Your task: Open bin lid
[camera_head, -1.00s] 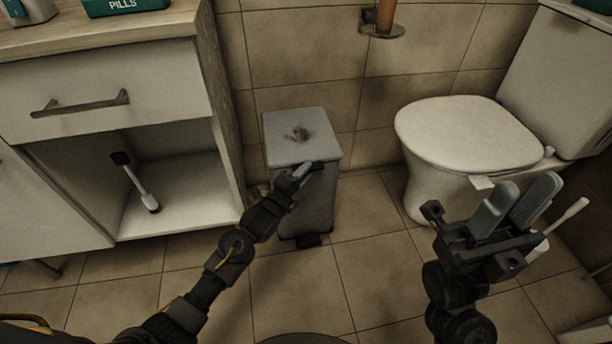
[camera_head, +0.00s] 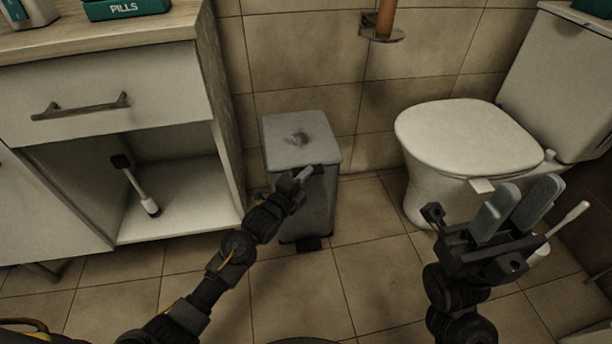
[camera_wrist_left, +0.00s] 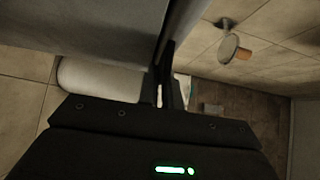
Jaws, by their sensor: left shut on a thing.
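The grey bin (camera_head: 318,210) stands upright on the floor between the cabinet and the toilet. Its lid (camera_head: 290,150) is flat and looks closed, with a dark smudge on top. My left gripper (camera_head: 304,175) is at the lid's front edge, shut on it. In the left wrist view, the fingers (camera_wrist_left: 166,75) are shut beside the lid edge (camera_wrist_left: 185,25), with the bin's grey wall (camera_wrist_left: 80,30) at upper left. The exact contact is dark and partly hidden. My right gripper (camera_head: 515,210) is open and empty, in front of the toilet.
The toilet (camera_head: 465,140) stands right of the bin. A white cabinet (camera_head: 110,95) with an open lower shelf holding a brush-like object (camera_head: 138,185) is on the left. A wall-mounted holder (camera_head: 382,32) hangs above and behind the bin. The tiled floor in front is clear.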

